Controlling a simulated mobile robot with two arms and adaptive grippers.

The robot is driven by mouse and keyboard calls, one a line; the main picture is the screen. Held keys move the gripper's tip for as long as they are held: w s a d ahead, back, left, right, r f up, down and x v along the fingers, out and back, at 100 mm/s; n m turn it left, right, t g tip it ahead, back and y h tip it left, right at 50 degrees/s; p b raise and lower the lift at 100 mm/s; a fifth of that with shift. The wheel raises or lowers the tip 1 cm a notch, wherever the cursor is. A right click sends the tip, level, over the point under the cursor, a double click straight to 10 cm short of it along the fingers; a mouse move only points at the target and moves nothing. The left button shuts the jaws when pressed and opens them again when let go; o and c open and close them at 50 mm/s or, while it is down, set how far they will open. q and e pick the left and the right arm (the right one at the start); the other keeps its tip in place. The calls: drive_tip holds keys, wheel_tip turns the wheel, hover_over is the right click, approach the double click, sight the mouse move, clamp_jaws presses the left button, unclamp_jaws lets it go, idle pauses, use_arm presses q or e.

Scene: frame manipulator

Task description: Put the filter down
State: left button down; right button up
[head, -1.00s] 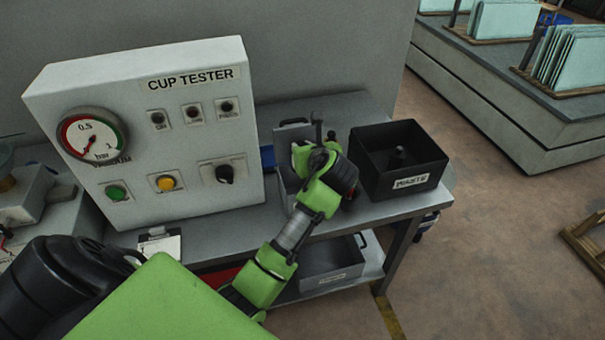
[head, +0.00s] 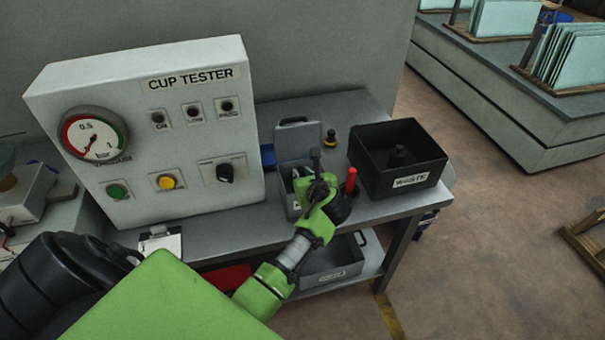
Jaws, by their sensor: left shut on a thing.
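My left gripper (head: 317,172) is over the open grey case (head: 297,142) on the bench, in front of its raised lid. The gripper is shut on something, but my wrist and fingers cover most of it. I cannot clearly make out the filter or its shape. I cannot tell whether the held thing touches the case. My right gripper is not in view.
A black waste bin (head: 420,167) with a dark object inside stands to the right. The cup tester panel (head: 150,135) blocks the left.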

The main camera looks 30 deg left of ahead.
use_arm(q)
drive_tip(key=c, duration=2)
unclamp_jaws()
drive_tip(key=shift+f, duration=0.1)
drive_tip(key=shift+o, duration=0.2)
drive_tip(key=b+v, duration=0.1)
drive_tip(key=v, duration=1.1)
